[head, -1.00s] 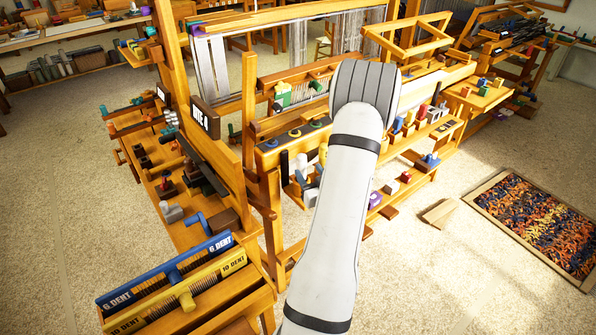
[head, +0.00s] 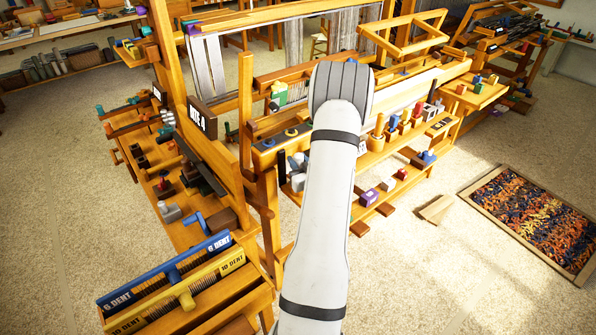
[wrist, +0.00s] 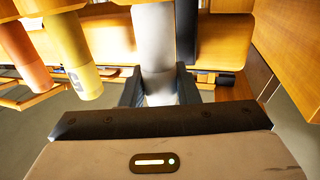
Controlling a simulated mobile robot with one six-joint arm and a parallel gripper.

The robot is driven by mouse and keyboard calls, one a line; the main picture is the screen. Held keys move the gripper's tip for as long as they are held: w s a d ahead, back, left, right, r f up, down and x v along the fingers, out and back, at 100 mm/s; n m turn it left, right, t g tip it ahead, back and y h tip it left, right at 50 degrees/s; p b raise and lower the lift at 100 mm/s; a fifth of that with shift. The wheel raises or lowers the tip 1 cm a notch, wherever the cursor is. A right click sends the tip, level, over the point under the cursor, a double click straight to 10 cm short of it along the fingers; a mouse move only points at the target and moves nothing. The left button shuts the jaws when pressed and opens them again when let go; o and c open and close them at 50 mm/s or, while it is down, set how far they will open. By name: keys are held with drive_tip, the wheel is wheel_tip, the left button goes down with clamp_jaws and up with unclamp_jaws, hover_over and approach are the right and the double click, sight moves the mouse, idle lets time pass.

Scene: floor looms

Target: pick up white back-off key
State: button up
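The white back-off key (wrist: 153,35) shows in the wrist view as a pale upright cylinder at top centre. Its lower end lies between the two dark fingers of my gripper (wrist: 160,92), one on each side. My gripper looks open, with its fingers apart; whether they touch the key I cannot tell. In the head view my arm hides the gripper.
Wooden loom parts (wrist: 225,40) lie to the right. A framed woven mat (head: 530,220) lies on the floor.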

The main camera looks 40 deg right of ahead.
clamp_jaws()
drive_tip(key=shift+r, duration=0.1)
drive_tip(key=shift+r, duration=4.95)
drive_tip(key=shift+c, duration=0.5)
unclamp_jaws()
clamp_jaws()
